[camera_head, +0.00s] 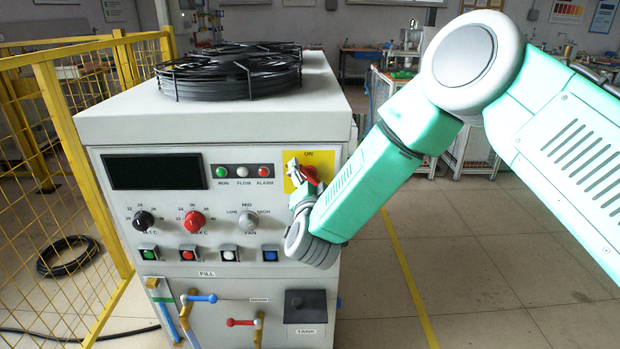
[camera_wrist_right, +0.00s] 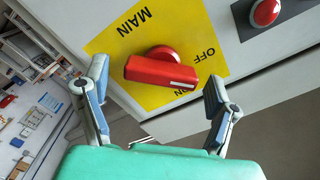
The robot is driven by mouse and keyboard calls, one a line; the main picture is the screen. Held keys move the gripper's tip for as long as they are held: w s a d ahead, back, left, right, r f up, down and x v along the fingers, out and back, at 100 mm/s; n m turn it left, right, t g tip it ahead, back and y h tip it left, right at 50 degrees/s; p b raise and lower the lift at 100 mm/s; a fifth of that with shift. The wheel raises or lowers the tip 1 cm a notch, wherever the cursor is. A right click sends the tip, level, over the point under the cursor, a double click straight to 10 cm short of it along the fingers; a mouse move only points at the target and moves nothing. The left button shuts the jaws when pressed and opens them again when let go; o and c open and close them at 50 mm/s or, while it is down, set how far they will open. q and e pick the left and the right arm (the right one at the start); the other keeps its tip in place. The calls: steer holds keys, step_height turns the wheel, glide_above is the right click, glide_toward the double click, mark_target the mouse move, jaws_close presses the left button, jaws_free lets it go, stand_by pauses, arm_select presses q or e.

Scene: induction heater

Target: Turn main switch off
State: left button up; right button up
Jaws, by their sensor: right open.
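The main switch is a red knob (camera_wrist_right: 160,70) on a yellow plate (camera_wrist_right: 110,48), which is marked MAIN, OFF and, partly hidden behind the knob, ON. The knob's handle has a white mark at its end near the ON label. In the head view the yellow plate (camera_head: 322,157) is at the panel's upper right, with the red knob (camera_head: 309,172) partly covered. My right gripper (camera_head: 298,180) is in front of the plate. In the right wrist view the gripper (camera_wrist_right: 155,88) is open, its fingers on either side of the knob with gaps. My left gripper is not in view.
The heater cabinet (camera_head: 130,235) carries a display, lamps (camera_head: 243,171), dials (camera_head: 194,221), several push buttons and lever valves. A yellow fence (camera_head: 75,180) stands at left. The floor at right is clear.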

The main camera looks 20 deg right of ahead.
steer(key=shift+w, duration=0.25)
steer(key=c, duration=1.2)
steer(key=shift+o, duration=0.2)
steer(key=shift+r+n+p, duration=0.15)
steer(key=shift+n+p, duration=0.3)
steer(key=shift+n, duration=0.95)
steer(key=o, duration=1.2)
steer(key=shift+c, duration=0.2)
